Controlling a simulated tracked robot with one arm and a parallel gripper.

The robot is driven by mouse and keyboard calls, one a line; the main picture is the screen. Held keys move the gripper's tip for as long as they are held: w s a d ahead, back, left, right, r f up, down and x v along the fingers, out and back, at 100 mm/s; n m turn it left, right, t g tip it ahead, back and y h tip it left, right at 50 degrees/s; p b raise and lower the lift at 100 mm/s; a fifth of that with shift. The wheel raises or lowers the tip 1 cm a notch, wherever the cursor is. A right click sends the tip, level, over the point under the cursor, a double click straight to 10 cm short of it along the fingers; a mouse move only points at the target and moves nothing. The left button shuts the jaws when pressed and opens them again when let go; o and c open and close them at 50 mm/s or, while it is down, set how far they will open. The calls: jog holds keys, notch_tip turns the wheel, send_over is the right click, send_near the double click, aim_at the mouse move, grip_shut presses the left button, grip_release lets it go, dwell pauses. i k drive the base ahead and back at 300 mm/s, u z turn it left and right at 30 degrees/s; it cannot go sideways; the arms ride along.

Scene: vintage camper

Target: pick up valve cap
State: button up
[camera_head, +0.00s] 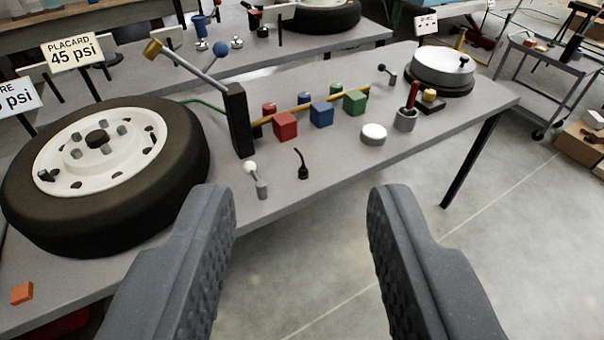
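My gripper (304,208) is open and empty, its two grey ridged fingers spread wide at the bottom of the view. It is in front of and above the near edge of a long grey workbench (345,165). A small black valve-like piece with a thin bent stem (303,171) stands on the bench, beyond the gap between the fingers. I cannot make out a separate valve cap on it. A wheel with a black tyre (165,185) and white rim lies flat on the bench at the left; a valve cap on it is too small to tell.
A small grey post with a white ball (257,182) stands close left of the black piece. Red (285,126), blue (321,114) and green (355,102) blocks sit behind. A white round button (373,134) is to the right. Floor is clear at front right.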

aim_at(303, 174)
jog(key=u, duration=0.45)
jog(key=i, duration=0.95)
jog(key=z, duration=0.1)
